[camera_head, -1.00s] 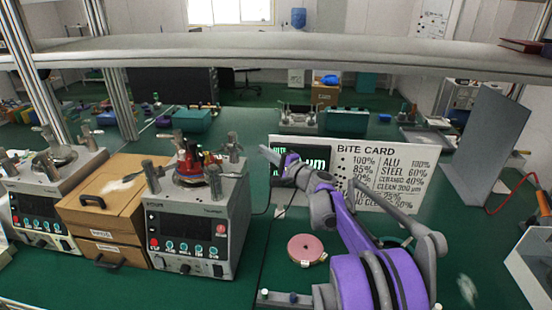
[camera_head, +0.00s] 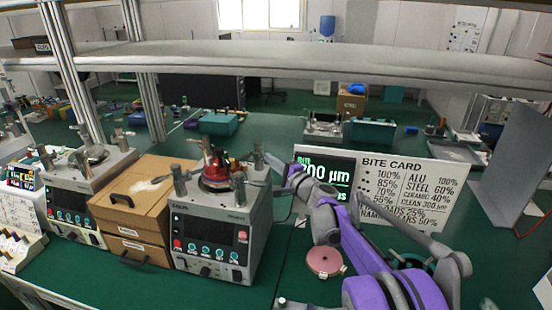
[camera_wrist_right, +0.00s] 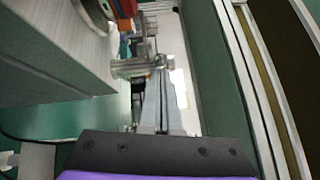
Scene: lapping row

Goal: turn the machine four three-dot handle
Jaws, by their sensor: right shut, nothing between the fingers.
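A grey lapping machine (camera_head: 245,262) with a dark display stands left of my right arm. Metal upright handles stand at its top corners, including a front-left one (camera_head: 179,180), a front-right one (camera_head: 239,188) and a back-right one (camera_head: 258,158). I cannot make out dots or a machine number. My right gripper (camera_head: 270,158) is beside the machine's back-right corner, close to that handle. In the right wrist view my right gripper (camera_wrist_right: 162,90) is shut and empty, its tips by a metal cylindrical handle (camera_wrist_right: 135,68) on the machine's side; contact is unclear. My left gripper is not in view.
A second machine (camera_head: 70,215) and a cardboard drawer box (camera_head: 140,205) stand to the left. A bite card board (camera_head: 400,190) with a lit display (camera_head: 325,172) stands behind my arm. A pink disc (camera_head: 324,261) lies on the green bench. A shelf (camera_head: 300,58) spans above.

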